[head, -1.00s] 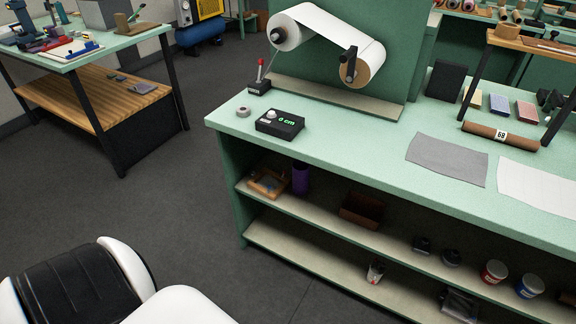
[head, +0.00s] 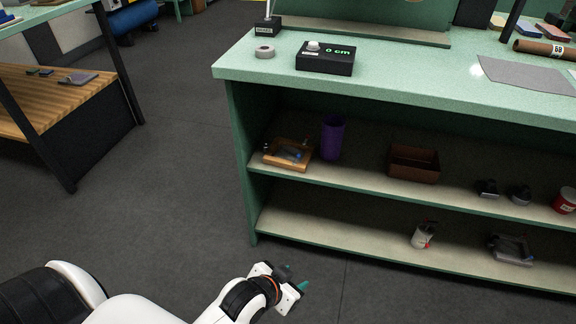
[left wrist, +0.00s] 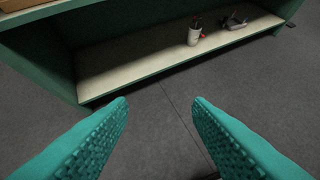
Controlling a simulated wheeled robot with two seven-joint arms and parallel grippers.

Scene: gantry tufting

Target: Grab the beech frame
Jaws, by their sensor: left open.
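The beech frame (head: 288,154) is a small light-wood frame lying on the upper shelf under the green bench, near its left end. Something small and greyish shows inside its opening. My left gripper (head: 296,281) is in front of the shelves, low over the floor and well short of the frame. In the left wrist view its two teal ridged fingers (left wrist: 160,112) are apart with nothing between them. The frame is not in the left wrist view. My right gripper is in neither view.
A purple cylinder (head: 333,138) stands just right of the frame, with a brown box (head: 413,164) further right. The lower shelf (head: 330,235) holds a white cup (head: 423,235). The bench top (head: 420,88) overhangs the shelves. The grey floor (head: 180,200) at left is clear.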

